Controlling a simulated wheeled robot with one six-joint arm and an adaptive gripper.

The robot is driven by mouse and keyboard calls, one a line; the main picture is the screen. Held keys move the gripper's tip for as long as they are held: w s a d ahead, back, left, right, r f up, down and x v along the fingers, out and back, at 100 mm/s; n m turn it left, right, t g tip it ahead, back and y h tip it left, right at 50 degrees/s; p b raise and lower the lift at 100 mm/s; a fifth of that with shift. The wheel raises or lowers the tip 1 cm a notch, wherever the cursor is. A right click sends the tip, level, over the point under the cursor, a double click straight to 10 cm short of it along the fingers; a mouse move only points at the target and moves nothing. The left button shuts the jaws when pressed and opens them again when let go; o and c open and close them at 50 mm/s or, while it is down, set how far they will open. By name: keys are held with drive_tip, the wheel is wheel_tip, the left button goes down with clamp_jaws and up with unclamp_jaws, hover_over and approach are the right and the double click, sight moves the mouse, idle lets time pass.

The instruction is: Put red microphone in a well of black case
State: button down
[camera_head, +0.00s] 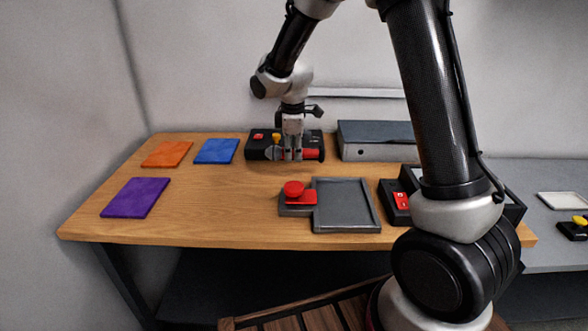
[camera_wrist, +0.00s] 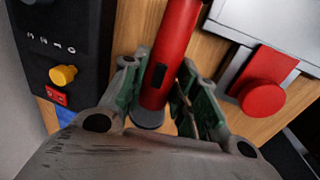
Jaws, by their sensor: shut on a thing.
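The red microphone (camera_head: 311,154) is held crosswise in my gripper (camera_head: 291,156), at the front of a black box with a yellow knob. In the wrist view its red handle (camera_wrist: 178,45), with a dark switch, runs between the fingers, and its dark grey end points toward the wrist. The fingers are shut on the handle. A black-rimmed case (camera_head: 514,209) stands at the right end of the wooden table, mostly hidden behind my arm. I cannot make out its wells, nor be sure it is the black case.
The black box (camera_head: 255,151) with the yellow knob (camera_head: 276,138) is close behind my gripper. A grey tray (camera_head: 345,228) and a red button (camera_head: 293,188) are in front. A grey case (camera_head: 375,151) stands back right. Purple (camera_head: 134,198), orange (camera_head: 167,154) and blue (camera_head: 216,151) pads lie left.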

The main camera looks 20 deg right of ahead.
drive_tip(key=shift+f, duration=3)
drive_tip(key=c, duration=1.1)
unclamp_jaws()
drive_tip(key=shift+f, duration=0.1)
